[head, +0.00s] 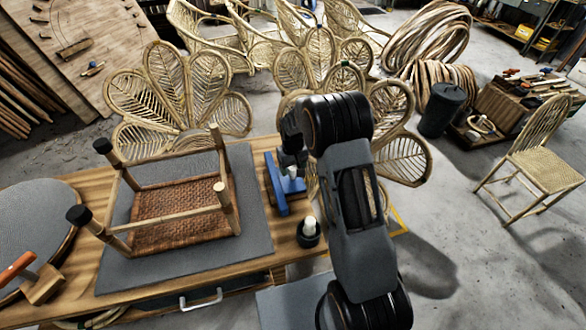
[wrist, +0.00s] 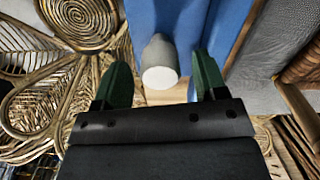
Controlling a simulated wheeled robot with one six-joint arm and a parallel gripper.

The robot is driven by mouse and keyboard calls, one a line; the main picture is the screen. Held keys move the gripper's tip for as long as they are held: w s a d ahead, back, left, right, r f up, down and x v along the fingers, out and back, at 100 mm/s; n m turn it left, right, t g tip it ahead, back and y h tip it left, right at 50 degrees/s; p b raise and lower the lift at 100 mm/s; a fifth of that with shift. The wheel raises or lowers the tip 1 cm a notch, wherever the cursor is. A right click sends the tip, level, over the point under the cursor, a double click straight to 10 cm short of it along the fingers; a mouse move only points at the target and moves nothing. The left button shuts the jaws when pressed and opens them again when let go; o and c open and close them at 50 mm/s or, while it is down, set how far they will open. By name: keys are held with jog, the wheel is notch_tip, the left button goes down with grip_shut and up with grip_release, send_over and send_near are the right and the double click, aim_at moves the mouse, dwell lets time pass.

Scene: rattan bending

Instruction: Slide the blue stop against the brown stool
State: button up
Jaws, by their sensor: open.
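The brown stool (head: 183,216) lies upside down on a grey mat, its woven seat low and its legs up; two legs have black caps. The blue stop (head: 276,190) stands on the table just right of the mat, with a strip of mat between it and the stool. In the wrist view, the blue stop (wrist: 232,22) carries a pale grey knob (wrist: 159,62). My gripper (head: 292,160) is above the stop. Its green fingers (wrist: 160,78) are open on either side of the knob, with gaps visible. The stool's edge (wrist: 302,98) shows at right.
A black cup (head: 308,239) with a white item stands near the stop, at the table's right end. Rattan chairs (head: 180,90) stand behind the table.

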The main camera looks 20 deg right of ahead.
jog(key=shift+f, duration=0.65)
grip_shut()
